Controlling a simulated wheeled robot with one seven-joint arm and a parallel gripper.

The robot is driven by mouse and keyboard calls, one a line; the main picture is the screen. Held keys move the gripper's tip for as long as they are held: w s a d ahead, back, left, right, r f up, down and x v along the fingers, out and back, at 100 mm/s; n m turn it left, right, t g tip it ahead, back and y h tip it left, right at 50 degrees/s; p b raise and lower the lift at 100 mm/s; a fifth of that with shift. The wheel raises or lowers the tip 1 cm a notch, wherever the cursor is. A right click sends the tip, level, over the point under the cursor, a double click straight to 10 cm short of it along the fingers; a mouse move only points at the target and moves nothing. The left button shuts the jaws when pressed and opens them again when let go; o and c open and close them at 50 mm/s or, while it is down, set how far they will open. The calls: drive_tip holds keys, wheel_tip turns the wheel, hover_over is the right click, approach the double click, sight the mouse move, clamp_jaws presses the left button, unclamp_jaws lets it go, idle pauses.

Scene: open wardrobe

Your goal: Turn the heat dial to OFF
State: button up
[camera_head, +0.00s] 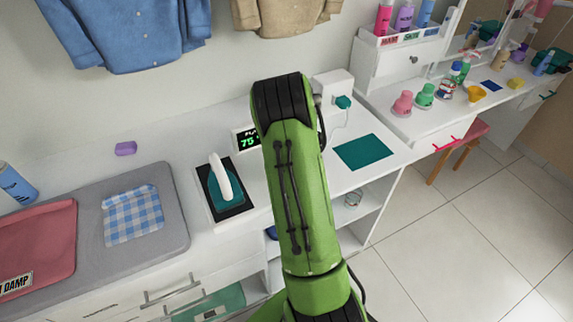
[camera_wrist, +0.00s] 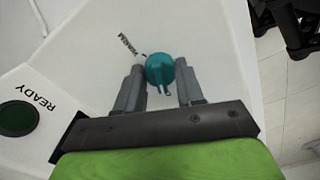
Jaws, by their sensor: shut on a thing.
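The heat dial (camera_wrist: 160,67) is a small round teal knob on a white surface in the wrist view. A small tab on it points toward my gripper's base. My gripper (camera_wrist: 161,77) has one grey finger on each side of the dial and is shut on it. Small black lettering (camera_wrist: 128,47) is printed beside the dial, too small and turned to read surely. In the head view my green arm covers the dial and my gripper.
A dark green READY lamp (camera_wrist: 17,118) sits left of the dial. In the head view, a teal iron (camera_head: 225,188) stands on its pad, left of my arm. A lit display (camera_head: 246,140) is partly hidden. A teal mat (camera_head: 364,152) lies to the right.

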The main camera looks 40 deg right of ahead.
drive_tip(key=o, duration=1)
drive_tip(key=shift+o, duration=0.2)
drive_tip(key=shift+r, duration=0.1)
wheel_tip(320, 180, up, 16)
drive_tip(key=p, duration=0.3)
drive_tip(key=shift+a, duration=0.1)
